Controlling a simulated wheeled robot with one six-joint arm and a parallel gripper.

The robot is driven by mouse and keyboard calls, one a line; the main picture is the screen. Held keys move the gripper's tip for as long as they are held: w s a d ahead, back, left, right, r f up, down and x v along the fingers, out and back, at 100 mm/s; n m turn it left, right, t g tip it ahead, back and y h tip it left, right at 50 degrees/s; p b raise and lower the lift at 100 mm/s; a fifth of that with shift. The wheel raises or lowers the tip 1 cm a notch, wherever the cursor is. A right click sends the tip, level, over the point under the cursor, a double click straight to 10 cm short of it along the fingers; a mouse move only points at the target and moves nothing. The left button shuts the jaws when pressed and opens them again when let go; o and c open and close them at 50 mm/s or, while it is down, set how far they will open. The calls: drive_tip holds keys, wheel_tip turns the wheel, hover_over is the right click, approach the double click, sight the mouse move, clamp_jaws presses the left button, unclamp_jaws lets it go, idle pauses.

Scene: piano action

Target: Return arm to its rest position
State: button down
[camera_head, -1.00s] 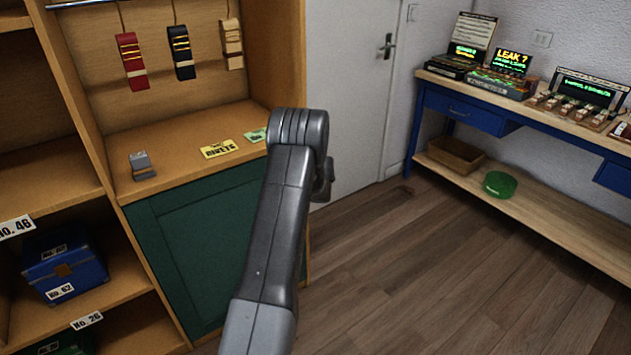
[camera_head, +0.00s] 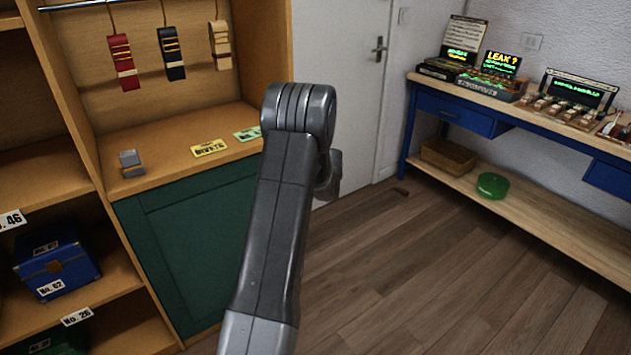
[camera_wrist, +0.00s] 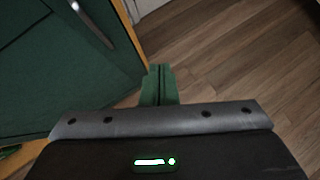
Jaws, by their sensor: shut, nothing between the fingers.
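My gripper (camera_wrist: 160,72) shows in the wrist view with its two green fingers together and nothing between them. It hangs over the wood floor beside the edge of the green cabinet front (camera_wrist: 55,75). In the head view my arm rises in the middle, bent at its upper joint. My gripper is hidden behind the arm in that view.
The wooden cabinet with a green front (camera_head: 195,245) stands left of my arm. Its counter (camera_head: 165,165) holds a small grey block (camera_head: 131,163) and labels. A blue workbench (camera_head: 460,115) with devices stands at the right.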

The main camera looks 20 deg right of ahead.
drive_tip(key=shift+s+d+r, duration=0.1)
drive_tip(key=shift+s+r, duration=0.3)
drive_tip(key=shift+s, duration=0.05)
